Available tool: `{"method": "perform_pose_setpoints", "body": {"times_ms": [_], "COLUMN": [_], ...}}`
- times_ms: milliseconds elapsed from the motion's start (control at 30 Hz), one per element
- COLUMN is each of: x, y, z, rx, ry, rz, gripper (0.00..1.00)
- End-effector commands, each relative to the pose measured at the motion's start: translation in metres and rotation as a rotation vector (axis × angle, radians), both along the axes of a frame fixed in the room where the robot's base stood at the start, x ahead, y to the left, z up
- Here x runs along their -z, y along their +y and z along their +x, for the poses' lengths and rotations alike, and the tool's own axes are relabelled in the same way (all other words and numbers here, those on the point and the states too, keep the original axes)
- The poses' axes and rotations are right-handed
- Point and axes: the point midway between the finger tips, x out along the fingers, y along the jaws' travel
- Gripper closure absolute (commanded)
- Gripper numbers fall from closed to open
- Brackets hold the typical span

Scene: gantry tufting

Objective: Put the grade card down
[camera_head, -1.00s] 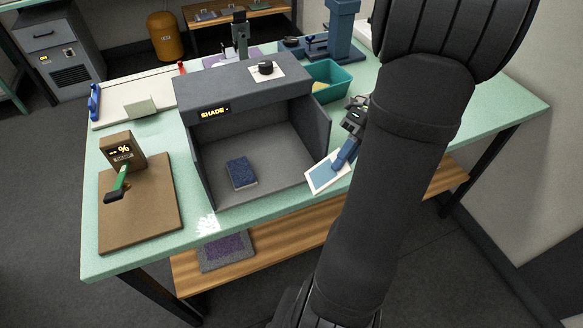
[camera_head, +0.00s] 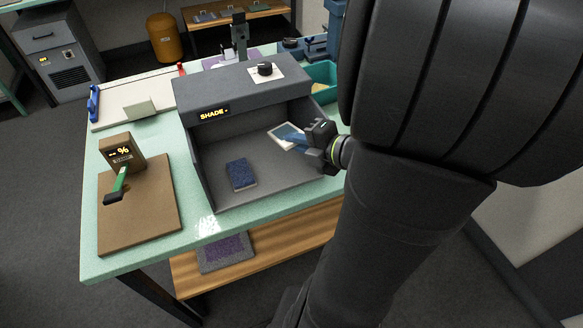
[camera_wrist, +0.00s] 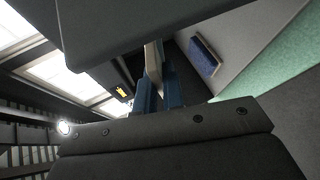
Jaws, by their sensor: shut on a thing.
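The grade card (camera_head: 286,135), a white-bordered card with a blue-grey face, is inside the right part of the grey shade box, tilted. My gripper (camera_head: 301,139) is shut on its near right edge. In the wrist view the card (camera_wrist: 153,66) shows edge-on between my blue fingers (camera_wrist: 158,88). The shade box (camera_head: 205,165) is open at the front, with a lit SHADE sign on its top front. A dark blue carpet sample (camera_head: 241,174) lies on the box floor, left of the card; it also shows in the wrist view (camera_wrist: 205,57). Whether the card touches the floor, I cannot tell.
The box roof and right wall stand close around my gripper. A brown board (camera_head: 140,215) with a green-handled tool and a % display is to the left. A teal bin (camera_head: 322,76) is behind right. Box floor between sample and card is bare.

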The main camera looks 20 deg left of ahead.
Motion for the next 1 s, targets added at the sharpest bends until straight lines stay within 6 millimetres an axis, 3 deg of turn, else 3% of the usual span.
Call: {"method": "perform_pose_setpoints", "body": {"times_ms": [367, 1000], "x": [0.009, 0.075], "y": [-0.002, -0.001], "z": [0.001, 0.001], "rx": [0.080, 0.080], "ry": [-0.013, -0.010], "rz": [0.017, 0.018], "gripper": [1.00, 1.00]}}
